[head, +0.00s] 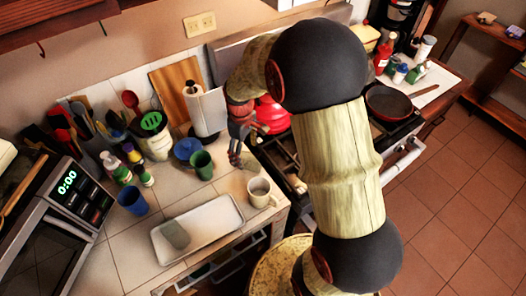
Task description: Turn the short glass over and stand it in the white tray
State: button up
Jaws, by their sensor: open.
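The white tray (197,229) lies on the tiled counter, in the lower middle of the head view. A grey-green, glass-like piece (175,234) is inside its left half; I cannot tell for sure whether it is the short glass or which way up it is. A faint pale, see-through shape (252,161) shows on the counter right by my gripper and may be another glass. My gripper (244,148) is open, pointing down above the counter behind the white mug, up and right of the tray. Its fingers are small in view, and nothing is clearly between them.
A white mug (260,192) stands right of the tray, near the counter edge. A green cup (202,165), blue cup (132,200) and several bottles stand behind and left. A paper towel roll (205,110), red kettle (272,114) and stove surround my arm. The tray's right half is bare.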

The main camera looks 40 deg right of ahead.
aim_at(247, 155)
jog(key=shift+w+d+r+n, duration=0.4)
jog(key=shift+w, duration=0.1)
jog(key=shift+n, duration=0.5)
jog(key=shift+f, duration=0.15)
notch_tip(247, 155, down, 8)
jog(key=shift+w+d+r+b, duration=0.15)
jog(key=shift+r+b, duration=0.1)
jog(key=shift+b, duration=0.6)
jog(key=shift+c, duration=1.1)
jog(key=c, duration=1.4)
jog(key=shift+o, duration=0.2)
jog(key=shift+r, duration=0.1)
